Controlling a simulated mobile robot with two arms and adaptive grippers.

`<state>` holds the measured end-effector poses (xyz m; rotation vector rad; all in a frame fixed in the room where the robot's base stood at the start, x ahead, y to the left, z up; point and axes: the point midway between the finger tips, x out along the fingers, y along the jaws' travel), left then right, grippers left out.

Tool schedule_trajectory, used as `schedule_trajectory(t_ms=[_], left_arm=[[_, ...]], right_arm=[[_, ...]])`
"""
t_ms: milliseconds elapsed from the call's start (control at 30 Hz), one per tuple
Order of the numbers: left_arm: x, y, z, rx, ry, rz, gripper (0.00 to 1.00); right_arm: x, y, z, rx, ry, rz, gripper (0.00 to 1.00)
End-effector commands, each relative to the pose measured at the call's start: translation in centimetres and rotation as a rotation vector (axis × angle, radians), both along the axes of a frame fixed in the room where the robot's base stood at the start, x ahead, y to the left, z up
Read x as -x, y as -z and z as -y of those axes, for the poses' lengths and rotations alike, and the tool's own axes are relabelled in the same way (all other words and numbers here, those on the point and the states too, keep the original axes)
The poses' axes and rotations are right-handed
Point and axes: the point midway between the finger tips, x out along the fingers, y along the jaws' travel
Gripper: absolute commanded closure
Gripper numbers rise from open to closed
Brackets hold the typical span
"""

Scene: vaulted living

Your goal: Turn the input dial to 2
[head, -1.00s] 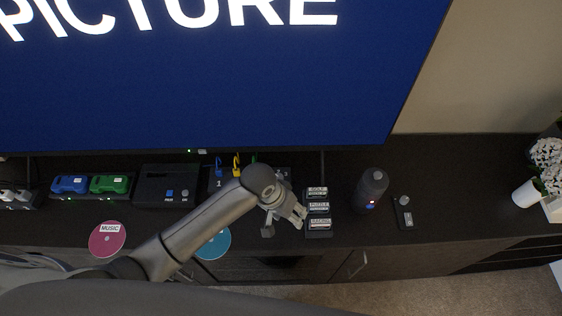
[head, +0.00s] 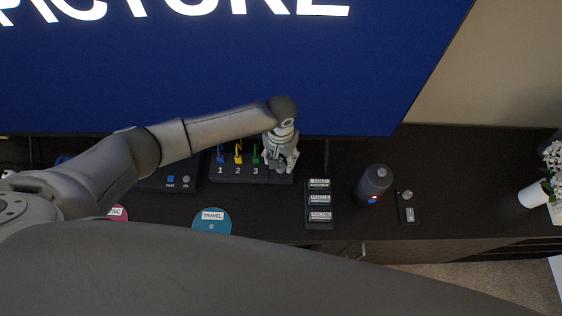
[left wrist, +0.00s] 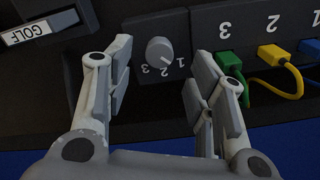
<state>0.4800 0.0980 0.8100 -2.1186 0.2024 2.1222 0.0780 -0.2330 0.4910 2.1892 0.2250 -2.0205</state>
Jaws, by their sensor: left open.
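The input dial (left wrist: 160,51) is a round grey knob on a dark panel in the left wrist view, where the scene appears upside down. The numbers 1, 2 and 3 are printed beside it. Its pale pointer mark seems to face the 1. My left gripper (left wrist: 161,68) is open, with one finger on each side of the dial; I cannot tell whether either touches it. In the head view my left gripper (head: 282,166) is over the right end of the black input box (head: 230,178) and hides the dial. My right gripper is not in view.
Blue, yellow (head: 238,155) and green cables plug into the box above labels 1, 2, 3. A cartridge rack (head: 319,207), a dark cylindrical speaker (head: 373,187) and a small switch unit (head: 406,207) stand to the right. A TRAVEL disc (head: 212,222) lies in front. The screen (head: 250,75) rises behind.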

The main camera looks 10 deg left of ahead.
Motion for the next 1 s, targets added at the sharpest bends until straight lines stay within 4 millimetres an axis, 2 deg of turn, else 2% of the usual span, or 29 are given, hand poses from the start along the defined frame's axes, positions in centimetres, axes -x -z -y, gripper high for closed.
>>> schedule_trajectory(t_ms=[100, 300, 667, 1000], left_arm=[[0.0, 1.9, 0.0, -0.001, -0.001, -0.001, 0.50], [0.0, 3.7, 0.1, 0.001, 0.001, 0.001, 0.50], [0.0, 4.2, 0.1, 0.002, 0.001, 0.003, 0.50], [0.0, 4.2, 0.0, 0.002, 0.001, 0.003, 0.94]], right_arm=[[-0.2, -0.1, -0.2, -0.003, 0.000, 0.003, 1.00], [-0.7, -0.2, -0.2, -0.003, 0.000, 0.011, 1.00], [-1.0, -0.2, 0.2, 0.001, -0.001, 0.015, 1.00], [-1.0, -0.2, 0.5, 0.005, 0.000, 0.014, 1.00]])
